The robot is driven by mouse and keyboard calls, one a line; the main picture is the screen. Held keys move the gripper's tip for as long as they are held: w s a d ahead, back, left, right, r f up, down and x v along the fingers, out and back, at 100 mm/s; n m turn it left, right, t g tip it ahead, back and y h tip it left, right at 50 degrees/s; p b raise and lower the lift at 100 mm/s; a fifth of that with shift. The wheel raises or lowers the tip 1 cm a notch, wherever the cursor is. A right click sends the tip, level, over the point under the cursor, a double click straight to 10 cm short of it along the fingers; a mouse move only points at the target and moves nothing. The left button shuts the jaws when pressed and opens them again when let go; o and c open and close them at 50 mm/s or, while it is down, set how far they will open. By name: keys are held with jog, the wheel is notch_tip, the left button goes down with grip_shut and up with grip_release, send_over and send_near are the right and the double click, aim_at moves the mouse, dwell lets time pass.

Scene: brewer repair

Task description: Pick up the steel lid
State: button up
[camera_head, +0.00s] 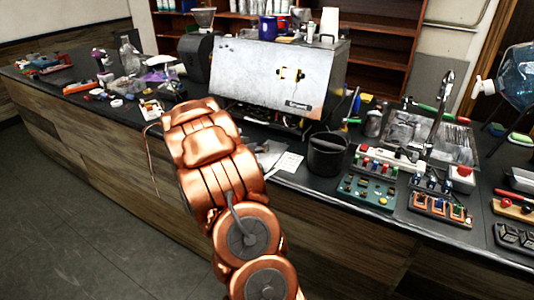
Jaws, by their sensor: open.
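The steel lid appears to be the broad grey metal panel (245,65) on the front of the boxy steel brewer (333,75). It has a small yellow and dark fitting (291,75) right of its middle and a dark label near its lower right corner. Below its lower edge, dark inner parts of the brewer show. My copper-coloured arm reaches up from the bottom of the view, with its far end left of and below the panel. My gripper is not visible; the arm hides that area, so its distance from the panel cannot be told.
A dark round container (326,154) stands right of my arm, beside boards with coloured buttons (367,190). A sink with a tap (440,115) is farther right. Bottles and small clutter cover the counter's left part. Cups (329,24) stand on the brewer's top. The floor at left is clear.

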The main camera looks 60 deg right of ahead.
jog(key=shift+p+x, duration=0.55)
jog(key=shift+x, duration=1.55)
jog(key=shift+w, duration=0.25)
jog(key=shift+c, duration=0.2)
grip_shut()
